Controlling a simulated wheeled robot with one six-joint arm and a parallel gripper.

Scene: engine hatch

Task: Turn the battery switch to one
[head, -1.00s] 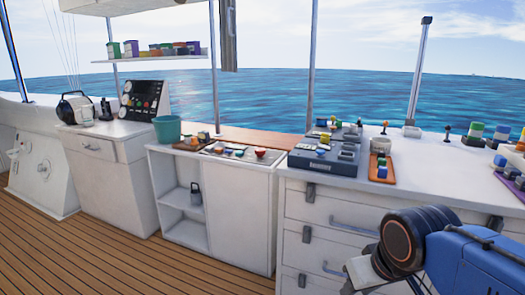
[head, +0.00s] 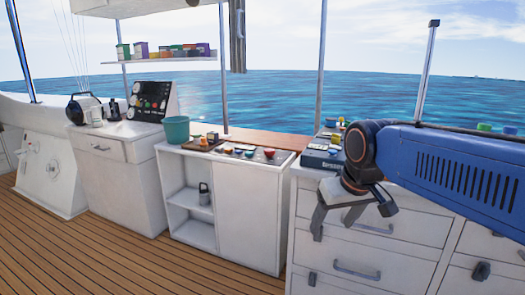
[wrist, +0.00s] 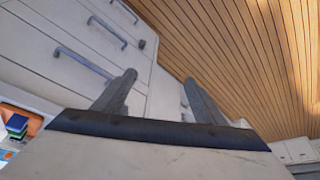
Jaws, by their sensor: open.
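My gripper (head: 352,221) is open and empty in the head view, pointing down in front of the white drawer cabinet. Its two fingers also show apart in the wrist view (wrist: 159,78), with drawer fronts and plank floor beyond. No battery switch can be made out for certain. A black panel (head: 149,101) with several round knobs or dials stands on the left counter, far from my gripper. A white side panel (head: 50,172) at far left bears small round fittings. Their markings are too small to read. My arm hides much of the right counter top.
The drawer cabinet (head: 370,241) with protruding handles is close to my gripper. A teal bucket (head: 176,130) and small coloured items stand on the middle counter. The plank floor (head: 130,255) at left is clear.

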